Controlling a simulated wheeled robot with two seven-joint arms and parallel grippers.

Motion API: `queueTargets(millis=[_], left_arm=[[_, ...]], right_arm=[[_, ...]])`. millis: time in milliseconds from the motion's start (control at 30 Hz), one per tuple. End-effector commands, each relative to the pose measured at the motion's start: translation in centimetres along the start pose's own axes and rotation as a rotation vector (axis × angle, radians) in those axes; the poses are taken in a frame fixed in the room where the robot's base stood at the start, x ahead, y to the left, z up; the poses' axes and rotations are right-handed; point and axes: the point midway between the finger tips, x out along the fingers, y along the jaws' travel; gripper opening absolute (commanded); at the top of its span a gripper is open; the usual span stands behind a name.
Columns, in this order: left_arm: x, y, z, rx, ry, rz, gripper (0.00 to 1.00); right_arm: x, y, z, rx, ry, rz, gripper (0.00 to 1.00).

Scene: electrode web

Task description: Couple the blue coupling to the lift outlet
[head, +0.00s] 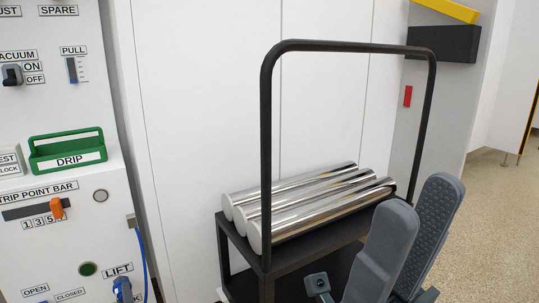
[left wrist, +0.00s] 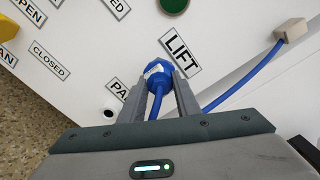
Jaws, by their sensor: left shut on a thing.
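The blue coupling (left wrist: 157,72) is between the fingertips of my left gripper (left wrist: 160,82), which is shut on it. The coupling is against or very close to the white panel beside the LIFT label (left wrist: 181,52). The lift outlet is hidden behind it, and I cannot tell whether it is seated. In the head view the blue coupling (head: 122,289) shows at the bottom edge, under the LIFT label (head: 118,270). A blue hose (left wrist: 232,88) runs from it to a beige block (left wrist: 290,30). My right gripper (head: 418,205) is open and empty at lower right.
A black cart (head: 274,53) with shiny metal rolls (head: 300,205) stands right of the panel, behind my right gripper. A green DRIP tray (head: 65,146) and an orange lever (head: 57,208) are on the panel above. Open floor (head: 490,215) lies at far right.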

Motion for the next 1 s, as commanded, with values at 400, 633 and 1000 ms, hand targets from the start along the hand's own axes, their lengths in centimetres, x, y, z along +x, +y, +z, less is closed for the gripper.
queueTargets(millis=[400,633,1000], left_arm=[[0.0,0.0,0.0,-0.001,0.000,0.000,0.51],[-0.4,0.0,0.0,-0.001,0.001,0.001,0.51],[-2.8,0.0,0.0,-0.001,0.002,0.000,0.51]], right_arm=[[0.0,0.0,0.0,0.000,0.000,0.000,0.31],[0.1,0.0,0.0,0.000,0.000,0.000,0.31],[0.8,0.1,0.1,0.000,0.000,0.000,0.31]])
